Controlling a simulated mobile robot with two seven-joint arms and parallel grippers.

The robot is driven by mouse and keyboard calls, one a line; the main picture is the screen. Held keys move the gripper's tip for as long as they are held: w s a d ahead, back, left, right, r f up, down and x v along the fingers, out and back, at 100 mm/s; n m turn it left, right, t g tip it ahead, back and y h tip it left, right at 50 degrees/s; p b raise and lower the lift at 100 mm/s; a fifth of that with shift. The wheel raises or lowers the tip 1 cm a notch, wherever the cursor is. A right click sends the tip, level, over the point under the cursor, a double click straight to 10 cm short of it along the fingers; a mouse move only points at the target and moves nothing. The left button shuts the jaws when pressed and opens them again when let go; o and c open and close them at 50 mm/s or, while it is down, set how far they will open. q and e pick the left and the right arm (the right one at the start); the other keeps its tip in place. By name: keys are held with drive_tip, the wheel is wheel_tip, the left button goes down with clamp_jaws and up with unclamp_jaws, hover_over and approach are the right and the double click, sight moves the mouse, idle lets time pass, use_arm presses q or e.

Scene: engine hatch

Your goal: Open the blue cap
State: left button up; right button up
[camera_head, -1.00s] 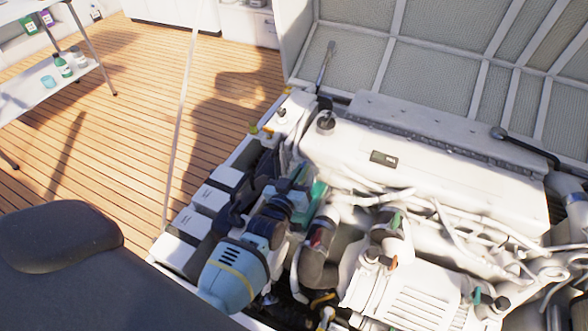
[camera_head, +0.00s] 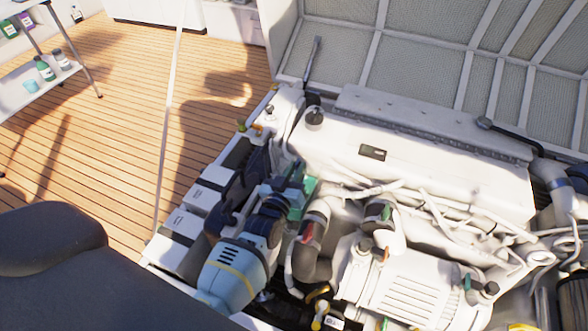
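My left arm comes in low over the engine's left side, with a light blue shell and dark joints. My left gripper (camera_head: 243,188) is a dark shape at its far end, over the white boxes and hoses. Its fingers merge with dark parts, so I cannot tell whether it is open or shut, or touching anything. I cannot clearly pick out a blue cap. A black cap (camera_head: 314,116) stands upright on the white engine (camera_head: 420,165), beyond the gripper to the right. My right gripper is not in view.
White boxes (camera_head: 186,222) line the hatch's left edge. The raised hatch lid (camera_head: 420,50) stands behind the engine. Hoses and pipes fill the front right. A shelf (camera_head: 20,98) with bottles stands at the far left; the wooden floor (camera_head: 120,130) between is clear.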

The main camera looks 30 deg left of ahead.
use_arm(q)
drive_tip(key=shift+a, duration=0.15)
drive_tip(key=shift+s, duration=0.3)
drive_tip(key=s+p, duration=0.1)
drive_tip(key=s, duration=0.6)
drive_tip(key=shift+d, duration=0.3)
drive_tip(key=shift+s, duration=0.1)
